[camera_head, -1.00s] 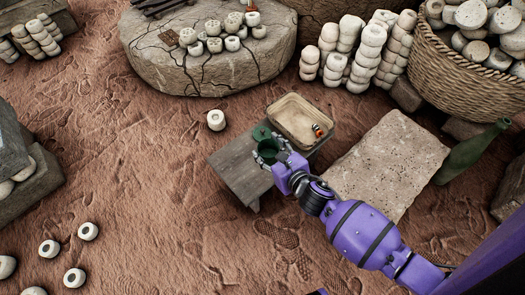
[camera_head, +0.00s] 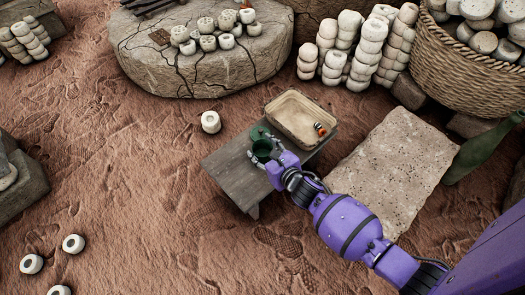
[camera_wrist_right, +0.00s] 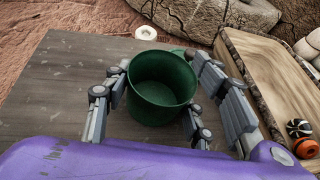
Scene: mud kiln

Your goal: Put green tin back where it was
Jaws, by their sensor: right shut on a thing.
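The green tin (camera_head: 264,150) is an open, empty-looking dark green cup at the wooden bench (camera_head: 229,175). My right gripper (camera_head: 267,152) is shut on it. In the right wrist view the tin (camera_wrist_right: 161,88) is upright between the fingers (camera_wrist_right: 160,105), with its open mouth showing. I cannot tell whether its base touches the bench top or is slightly above it. A second, flatter green piece (camera_head: 259,132) lies just behind the tin, partly hidden in the wrist view. My left gripper is not in view.
A shallow tan tray (camera_head: 284,104) with small striped items (camera_head: 320,129) stands on the bench, right of the tin. Left of the tin the bench top is bare. A stone slab (camera_head: 395,160) and a green bottle (camera_head: 483,152) are to the right. A white ring (camera_head: 211,122) lies on the ground.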

